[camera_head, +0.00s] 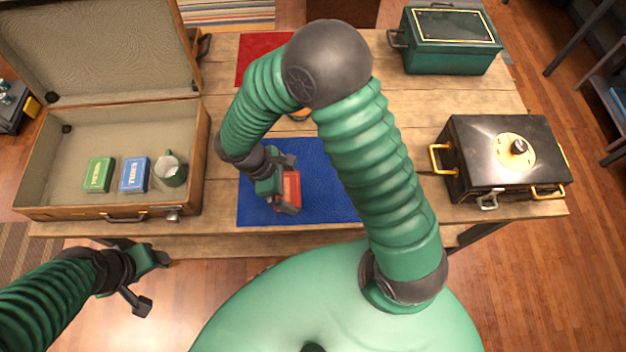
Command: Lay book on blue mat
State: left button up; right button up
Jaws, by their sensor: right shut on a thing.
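The blue mat (325,202) lies at the front middle of the wooden table. My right gripper (287,188) is over the left part of the mat, shut on a small red book (290,186). The gripper hides part of the book, and I cannot tell whether the book touches the mat. My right arm crosses the picture and covers the mat's right side. My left gripper (146,283) is open and empty, low at the left, in front of the table's front edge.
A red mat (256,47) lies at the back. A green case (452,57) and a black box (480,172) stand at the right.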

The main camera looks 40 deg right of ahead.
jog(key=d, duration=0.6)
jog(key=d+f, duration=0.1)
jog(key=d, duration=0.3)
jog(key=shift+s+f+p, duration=0.1)
jog(key=shift+s+p, duration=0.2)
jog(key=f, duration=0.3)
jog(key=shift+s+a, duration=0.1)
jog(key=shift+a, duration=0.3)
jog(key=shift+a+f, duration=0.15)
jog(key=shift+a, duration=0.6)
jog(key=shift+b, duration=0.3)
jog(key=o, duration=1.1)
jog(key=shift+d+f, duration=0.15)
jog(key=shift+d, duration=0.65)
pick_arm(q)
jog(key=shift+w+d+r+p, duration=0.2)
jog(key=shift+d+r+p, duration=0.4)
jog(key=shift+d+r, duration=0.3)
pick_arm(e)
jog(key=a+r+m+t+y, duration=0.1)
jog(key=r+m, duration=0.3)
jog(key=r, duration=0.1)
jog(key=a+r+m+t+y, duration=0.1)
jog(key=r+m+t, duration=0.1)
jog(key=r+m, duration=0.2)
jog(key=s+a+r+m+t+y, duration=0.1)
jog(key=a+r+m+y, duration=0.1)
jog(key=r+m, duration=0.2)
jog(key=shift+r+t, duration=0.4)
jog(key=shift+r, duration=0.4)
